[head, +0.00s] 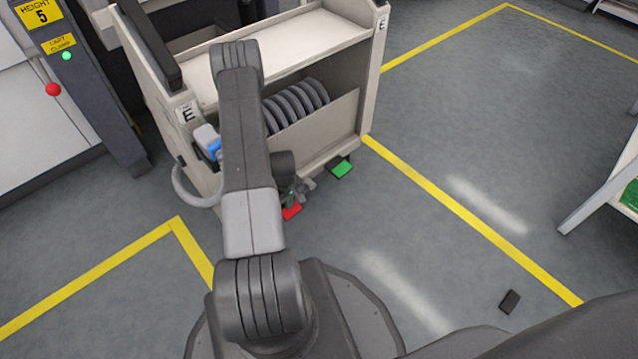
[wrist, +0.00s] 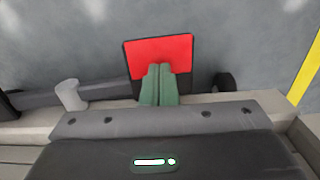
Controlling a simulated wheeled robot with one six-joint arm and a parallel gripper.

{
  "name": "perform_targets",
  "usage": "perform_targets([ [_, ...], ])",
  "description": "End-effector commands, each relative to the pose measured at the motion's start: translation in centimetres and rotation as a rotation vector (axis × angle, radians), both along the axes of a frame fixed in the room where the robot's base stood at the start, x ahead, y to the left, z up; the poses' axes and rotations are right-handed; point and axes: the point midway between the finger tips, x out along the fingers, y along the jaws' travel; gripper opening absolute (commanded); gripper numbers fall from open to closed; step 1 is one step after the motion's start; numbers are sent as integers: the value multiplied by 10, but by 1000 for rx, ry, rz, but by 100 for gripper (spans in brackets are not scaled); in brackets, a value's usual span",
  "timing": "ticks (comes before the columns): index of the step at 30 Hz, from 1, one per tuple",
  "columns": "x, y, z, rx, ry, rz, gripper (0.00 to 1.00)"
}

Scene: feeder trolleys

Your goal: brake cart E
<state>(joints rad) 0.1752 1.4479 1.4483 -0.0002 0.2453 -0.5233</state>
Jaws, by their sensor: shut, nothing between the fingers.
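Cart E (head: 362,100) is a cream trolley with an E label on its front posts and grey reels on its shelf. At its foot are a red pedal (head: 292,211) and a green pedal (head: 341,168). In the wrist view the red pedal (wrist: 160,50) is a red plate with a dark border. My gripper (wrist: 160,68) has its green fingers shut together, empty, overlapping the pedal's near edge; I cannot tell if they touch it. In the head view my gripper (head: 297,192) is low beside the red pedal, partly hidden by my arm.
A dark post (head: 85,80) with a red knob, a green light and a "cart clamp" sign stands left of the cart. A blue-tipped connector and grey hose (head: 190,195) hang on the cart's left. A dark block (head: 510,301) lies on open floor at right, near a white rack (head: 605,180).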

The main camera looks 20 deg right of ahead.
Motion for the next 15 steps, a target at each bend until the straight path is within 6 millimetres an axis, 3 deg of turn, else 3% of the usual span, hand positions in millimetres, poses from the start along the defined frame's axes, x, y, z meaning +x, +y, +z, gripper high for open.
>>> perform_targets([
  [9,0,0,2,0,0,0,0],
  [15,0,0,21,0,-1,0,0],
])
